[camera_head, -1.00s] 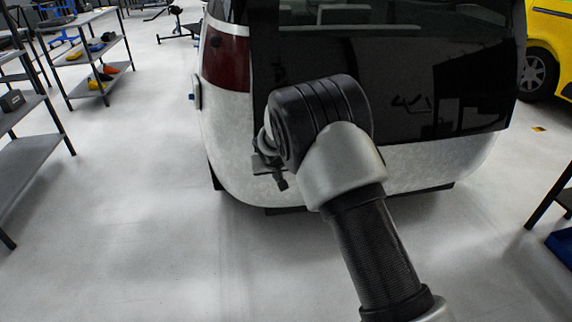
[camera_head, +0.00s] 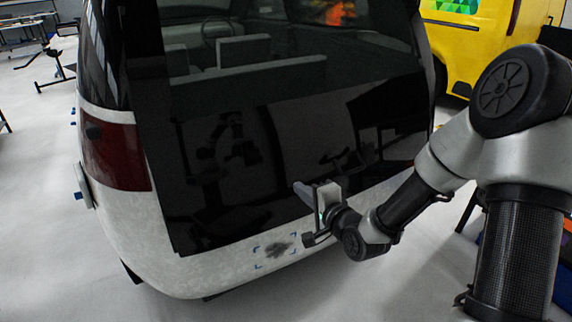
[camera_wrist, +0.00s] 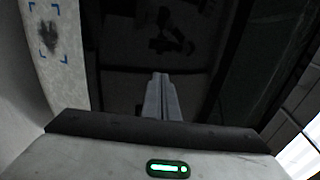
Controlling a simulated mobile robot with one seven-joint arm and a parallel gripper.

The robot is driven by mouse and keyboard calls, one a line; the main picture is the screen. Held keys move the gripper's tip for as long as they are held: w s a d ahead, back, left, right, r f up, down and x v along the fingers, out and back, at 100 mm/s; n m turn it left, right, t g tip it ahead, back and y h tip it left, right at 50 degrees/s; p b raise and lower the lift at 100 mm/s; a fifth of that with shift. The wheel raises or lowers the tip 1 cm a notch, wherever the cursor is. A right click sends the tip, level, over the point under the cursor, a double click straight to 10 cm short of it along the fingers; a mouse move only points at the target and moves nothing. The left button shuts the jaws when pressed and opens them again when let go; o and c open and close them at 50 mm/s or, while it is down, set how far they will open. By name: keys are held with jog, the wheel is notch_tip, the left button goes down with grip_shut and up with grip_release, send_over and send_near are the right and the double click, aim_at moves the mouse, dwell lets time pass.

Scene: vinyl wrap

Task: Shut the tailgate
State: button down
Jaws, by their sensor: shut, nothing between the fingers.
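The tailgate (camera_head: 285,140) is the glossy black rear panel of a white van, with a window in its upper part. It hangs down over the van's rear and looks about flush with the body; I cannot tell whether it is latched. My gripper (camera_head: 302,189) is shut and empty, in front of the tailgate's lower right part. In the wrist view the closed fingers (camera_wrist: 160,80) point at the dark panel (camera_wrist: 118,90). I cannot tell whether they touch it. Reflections of my arm show in the panel.
The white bumper (camera_head: 200,268) carries a dark smudge inside blue corner marks (camera_head: 275,250), left of my gripper. A yellow vehicle (camera_head: 465,45) stands behind at the right. The floor on the left is mostly clear.

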aim_at(274, 176)
jog(key=b+x, duration=0.1)
jog(key=x, duration=1.2)
jog(key=shift+w+a+f+b, duration=0.15)
jog(key=shift+w+a+b, duration=0.05)
jog(key=shift+b, duration=0.1)
jog(key=shift+f, duration=0.1)
jog(key=shift+t, duration=0.4)
jog(key=w+a+f+b, duration=0.1)
jog(key=b, duration=0.1)
jog(key=w+a+f+b, duration=0.1)
jog(key=w+f+b, duration=0.1)
jog(key=b, duration=0.1)
jog(key=shift+w+a+f, duration=0.2)
jog(key=shift+w+a, duration=0.05)
jog(key=shift+w, duration=0.05)
jog(key=shift+a+r+y+b, duration=0.15)
jog(key=shift+r+y+b, duration=0.15)
jog(key=shift+r+b, duration=0.25)
jog(key=shift+f, duration=0.1)
